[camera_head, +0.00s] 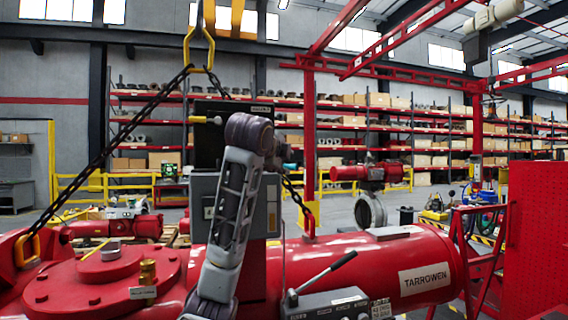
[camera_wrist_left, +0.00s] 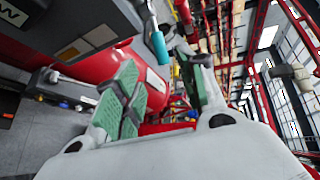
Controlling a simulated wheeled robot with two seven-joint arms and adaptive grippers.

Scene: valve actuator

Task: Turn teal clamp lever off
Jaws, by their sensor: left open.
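The teal clamp lever (camera_wrist_left: 158,46) shows in the left wrist view, pointing down from the top edge beside the grey box. My left gripper (camera_wrist_left: 160,70) is open, with its green-padded fingers apart and nothing between them. The lever's end lies in line with the gap, beyond the fingertips, and looks apart from both. In the head view my left arm rises in front of the grey control box (camera_head: 203,200), and the fingers are mostly hidden behind its wrist. I cannot make out the lever clearly there. My right gripper is not in view.
The red actuator cylinder (camera_head: 360,260) spans the foreground. A lever with a black grip (camera_head: 325,270) stands on a grey box at its front. Chains (camera_head: 110,150) slope from a yellow hook (camera_head: 200,55) close to my arm. Shelves stand far behind.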

